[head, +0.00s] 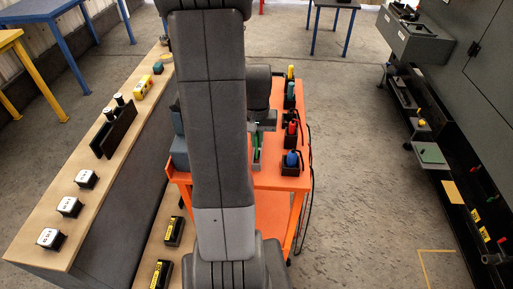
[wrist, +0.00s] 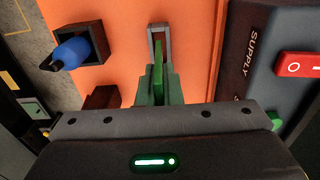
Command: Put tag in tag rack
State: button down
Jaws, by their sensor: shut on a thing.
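A thin bright green piece, which looks like the tag (wrist: 158,72), stands out from the jaws of my gripper (wrist: 158,88) in the wrist view. The jaws are shut on it. Its far end meets or overlaps a narrow grey U-shaped frame (wrist: 157,30) on the orange top, possibly the tag rack. I cannot tell whether the tag is inside the frame or only in front of it. In the head view the green tag (head: 257,151) shows as a small strip beside my arm, over the orange cart; my arm hides most of the gripper.
The orange cart (head: 272,180) carries a row of dark holders with blue (head: 292,158), red and green handled items on the right side. A grey-blue supply box (wrist: 262,60) with a red switch (wrist: 299,65) stands close on the wrist view's right. A wooden bench (head: 60,187) runs along the left.

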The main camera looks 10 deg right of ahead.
jog(key=shift+f, duration=1.95)
jog(key=shift+f, duration=0.1)
jog(key=c, duration=2)
grip_release()
jog(key=shift+f, duration=0.1)
jog(key=o, duration=0.4)
notch_tip(320, 180, up, 12)
jog(key=shift+r, duration=0.25)
